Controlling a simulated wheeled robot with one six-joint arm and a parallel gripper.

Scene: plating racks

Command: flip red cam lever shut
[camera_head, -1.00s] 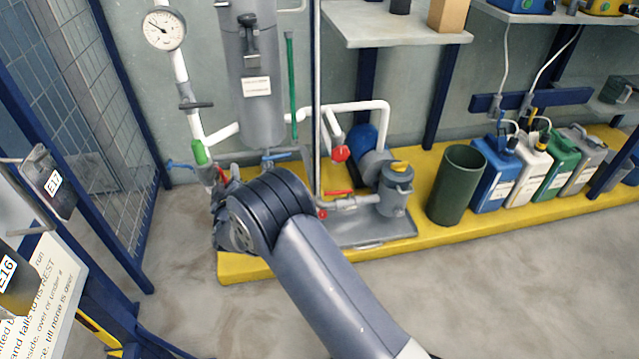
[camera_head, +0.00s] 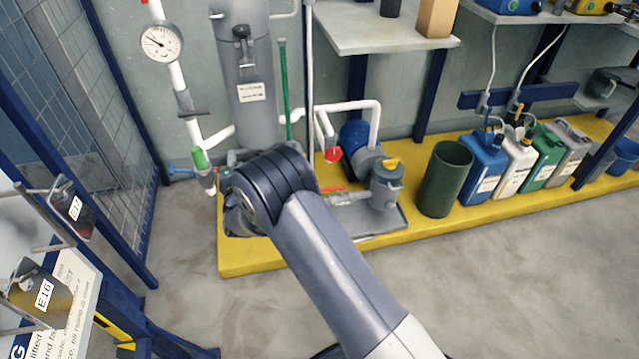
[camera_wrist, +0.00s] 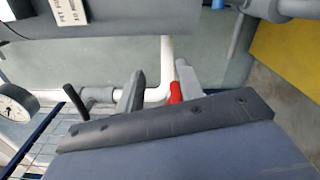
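A red lever (camera_wrist: 175,92) shows in the wrist view, partly hidden behind the dark gripper body. It lies between my gripper's two grey fingers, close to the right one; I cannot tell whether they touch. My gripper (camera_wrist: 159,80) is open, with a clear gap between its fingers. A white pipe elbow (camera_wrist: 156,95) shows behind them. In the head view my arm hides the gripper and the lever. The white pipe with a green sleeve (camera_head: 199,158) stands just left of my wrist there.
A gauge (camera_head: 161,42) and grey cylinder (camera_head: 250,95) stand behind the arm. A pump with a red valve knob (camera_head: 333,154) and a green bin (camera_head: 444,180) stand on the yellow plinth (camera_head: 240,262). Mesh fencing (camera_head: 60,100) is at left. The floor at right is clear.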

